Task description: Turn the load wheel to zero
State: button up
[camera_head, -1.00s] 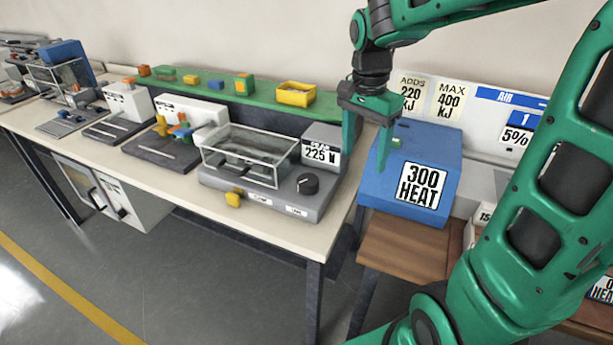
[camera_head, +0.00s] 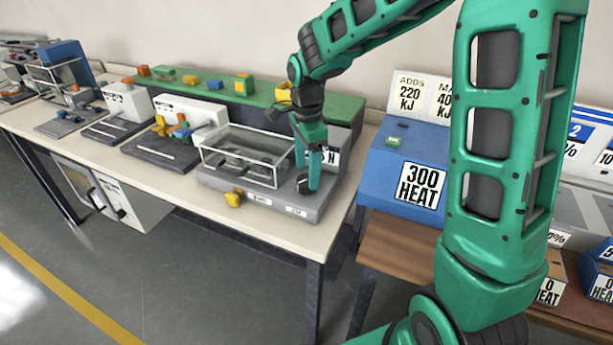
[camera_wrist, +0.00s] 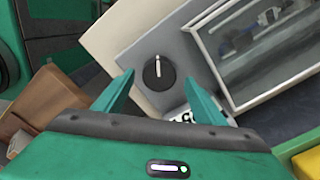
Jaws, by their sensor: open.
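The load wheel is a round black knob (camera_wrist: 159,73) with a white pointer line, on the grey top of a bench device (camera_head: 265,201). In the head view the knob (camera_head: 303,184) is partly hidden by my gripper. My gripper (camera_head: 307,181) points down above the knob. In the wrist view my gripper (camera_wrist: 160,90) is open, with one green finger on each side of the knob. I cannot tell whether the fingers touch it. The device's display (camera_head: 328,157) is mostly hidden behind my gripper; only part of its label shows.
A clear-walled box (camera_head: 245,157) stands on the device left of the knob. A yellow block (camera_head: 234,199) sits at its front edge.

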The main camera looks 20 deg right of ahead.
jog(key=shift+f, duration=1.45)
jog(key=c, duration=1.1)
jog(key=shift+o, duration=0.2)
jog(key=shift+d, duration=0.1)
jog(key=shift+n, duration=0.3)
